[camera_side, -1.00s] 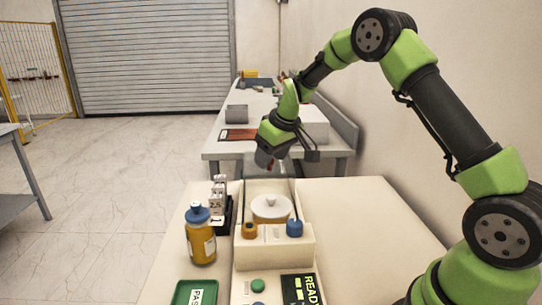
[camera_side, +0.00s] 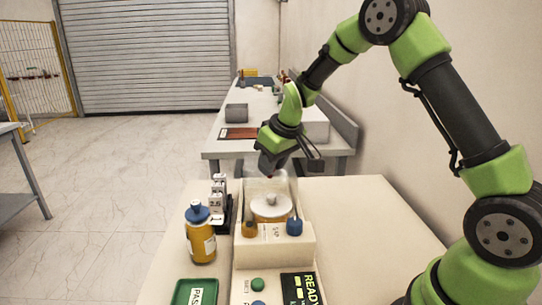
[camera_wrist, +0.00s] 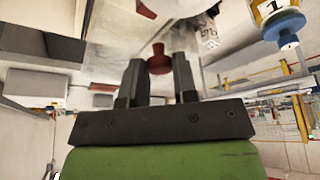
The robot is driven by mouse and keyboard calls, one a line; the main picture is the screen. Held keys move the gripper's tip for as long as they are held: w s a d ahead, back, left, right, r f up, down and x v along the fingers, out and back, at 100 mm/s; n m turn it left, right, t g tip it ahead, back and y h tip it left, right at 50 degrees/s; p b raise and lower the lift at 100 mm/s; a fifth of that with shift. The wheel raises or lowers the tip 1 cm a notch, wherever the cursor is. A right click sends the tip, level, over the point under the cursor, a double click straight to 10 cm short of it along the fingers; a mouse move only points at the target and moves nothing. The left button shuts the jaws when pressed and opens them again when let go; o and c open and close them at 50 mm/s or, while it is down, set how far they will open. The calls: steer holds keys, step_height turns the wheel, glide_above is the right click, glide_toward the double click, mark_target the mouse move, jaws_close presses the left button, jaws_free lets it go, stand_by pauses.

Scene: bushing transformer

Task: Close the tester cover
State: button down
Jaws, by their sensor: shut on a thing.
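The tester (camera_side: 285,245) is a cream box on the near table, with a white disc-shaped piece (camera_side: 270,206) inside it. Its clear cover (camera_side: 262,187) stands raised and tilted at the far end; its edges are faint. My gripper (camera_side: 268,176) is at the cover's upper edge. In the wrist view, my gripper (camera_wrist: 159,82) is shut on a small red knob (camera_wrist: 159,60), which appears to belong to the cover. The fingers sit on either side of the knob's stem. In the side view the knob is mostly hidden by the gripper.
A yellow bottle with a blue cap (camera_side: 200,236), a dark rack with grey blocks (camera_side: 220,205) and a green PASS tray (camera_side: 182,292) stand left of the tester. Yellow and blue posts rise at its front. The tabletop (camera_side: 355,220) to the right is clear.

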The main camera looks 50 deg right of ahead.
steer(key=s+a, duration=0.6)
steer(key=shift+s+a, duration=0.25)
steer(key=shift+a, duration=0.05)
steer(key=c, duration=0.9)
jaws_free()
steer(key=shift+r, duration=0.1)
steer(key=shift+v, duration=4.9)
